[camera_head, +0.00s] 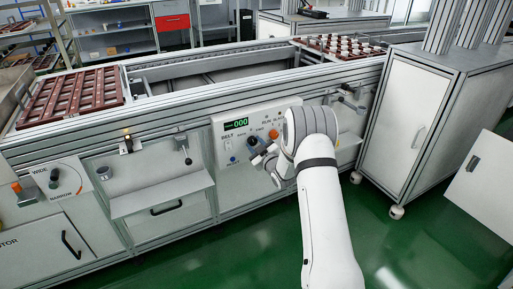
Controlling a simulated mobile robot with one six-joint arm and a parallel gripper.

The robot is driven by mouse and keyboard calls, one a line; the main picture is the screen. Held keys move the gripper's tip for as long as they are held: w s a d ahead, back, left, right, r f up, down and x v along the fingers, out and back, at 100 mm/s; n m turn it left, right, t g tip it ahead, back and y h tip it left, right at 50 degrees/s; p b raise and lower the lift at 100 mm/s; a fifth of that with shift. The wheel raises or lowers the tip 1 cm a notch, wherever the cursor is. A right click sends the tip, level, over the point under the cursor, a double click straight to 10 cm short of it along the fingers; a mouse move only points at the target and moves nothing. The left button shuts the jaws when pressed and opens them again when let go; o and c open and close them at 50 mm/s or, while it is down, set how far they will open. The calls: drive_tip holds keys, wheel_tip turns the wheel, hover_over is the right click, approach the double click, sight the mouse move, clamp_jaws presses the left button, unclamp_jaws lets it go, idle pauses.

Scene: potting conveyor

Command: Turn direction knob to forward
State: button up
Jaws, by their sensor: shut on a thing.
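The conveyor's belt control panel (226,146) is on the front of the conveyor frame in the middle of the picture. It has a green display (236,124) that seems to read 000 and several small knobs and buttons. My arm comes up from the bottom. My gripper (257,150) is at the panel's lower right part, shut on what looks like the direction knob. The knob is mostly hidden behind the gripper and wrist, so I cannot tell which way it points. An orange-red button (273,134) shows just above the gripper.
A brown slotted tray (72,97) lies on the conveyor's left end. Another tray (340,46) with white items is at the back right. A wide/narrow knob plate (57,180) is at left. A grey cabinet (412,118) on casters stands right of the arm. The green floor in front is clear.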

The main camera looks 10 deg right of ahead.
drive_tip(key=m+b, duration=0.1)
drive_tip(key=m, duration=0.5)
drive_tip(key=shift+d+r, duration=0.1)
drive_tip(key=m, duration=0.6)
drive_tip(key=shift+w+d+r, duration=0.1)
drive_tip(key=shift+m, duration=0.3)
drive_tip(key=o, duration=1)
drive_tip(key=p+v, duration=0.2)
drive_tip(key=v, duration=0.5)
drive_tip(key=shift+s, duration=0.4)
